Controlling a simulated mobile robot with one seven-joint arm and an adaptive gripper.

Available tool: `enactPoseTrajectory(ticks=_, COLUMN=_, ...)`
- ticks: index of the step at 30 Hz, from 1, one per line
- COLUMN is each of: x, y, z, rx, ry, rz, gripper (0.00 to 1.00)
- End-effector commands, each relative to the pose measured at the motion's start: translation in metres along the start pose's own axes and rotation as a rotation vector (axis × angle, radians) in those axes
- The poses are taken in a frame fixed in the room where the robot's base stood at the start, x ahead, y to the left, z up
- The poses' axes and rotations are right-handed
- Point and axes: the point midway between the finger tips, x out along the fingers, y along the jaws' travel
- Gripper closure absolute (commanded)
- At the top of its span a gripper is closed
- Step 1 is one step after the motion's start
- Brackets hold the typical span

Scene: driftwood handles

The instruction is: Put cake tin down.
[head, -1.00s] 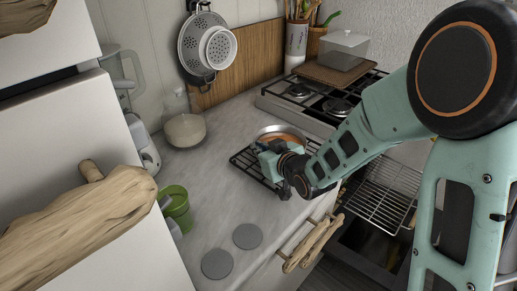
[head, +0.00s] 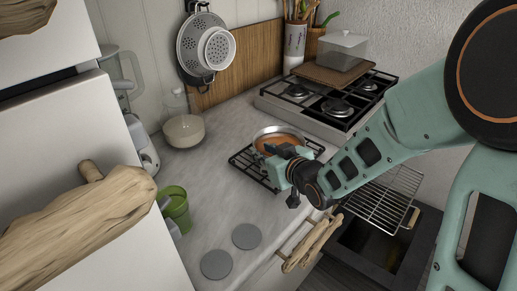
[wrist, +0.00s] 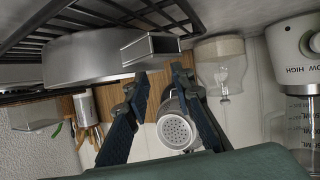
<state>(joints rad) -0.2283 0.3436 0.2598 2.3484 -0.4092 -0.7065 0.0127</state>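The cake tin (head: 280,136), a round silver pan with an orange-brown inside, sits on a black wire rack (head: 246,161) on the counter. In the wrist view, which looks upside down, the tin's grey side (wrist: 88,58) and its boxy stub handle stand out against the rack. My gripper (head: 274,154) is at the tin's near side. In the wrist view its two dark fingers (wrist: 162,74) are apart with nothing clasped between them, and their tips are close to the handle. Whether a fingertip touches the handle I cannot tell.
The stove (head: 335,106) is behind the rack, with a board and a clear box on it. An oven rack (head: 383,204) juts out at right.

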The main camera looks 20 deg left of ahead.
Motion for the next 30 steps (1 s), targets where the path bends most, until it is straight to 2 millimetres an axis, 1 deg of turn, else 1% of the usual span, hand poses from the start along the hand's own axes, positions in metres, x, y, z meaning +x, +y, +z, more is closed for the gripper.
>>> enactPoseTrajectory(ticks=1, x=-0.011, y=0.001, z=-0.002, rx=-0.002, ry=0.002, rz=0.003, gripper=0.77)
enactPoseTrajectory(ticks=6, x=-0.042, y=0.001, z=-0.002, rx=-0.001, ry=0.002, rz=0.002, gripper=0.77)
enactPoseTrajectory(ticks=9, x=-0.057, y=0.001, z=-0.002, rx=-0.002, ry=0.002, rz=0.002, gripper=0.77)
enactPoseTrajectory(ticks=12, x=-0.068, y=0.001, z=-0.002, rx=-0.001, ry=0.002, rz=0.002, gripper=0.77)
enactPoseTrajectory(ticks=18, x=-0.077, y=0.0, z=0.0, rx=0.001, ry=0.001, rz=0.001, gripper=0.77)
enactPoseTrajectory(ticks=30, x=-0.078, y=0.0, z=0.0, rx=0.0, ry=0.001, rz=0.0, gripper=0.77)
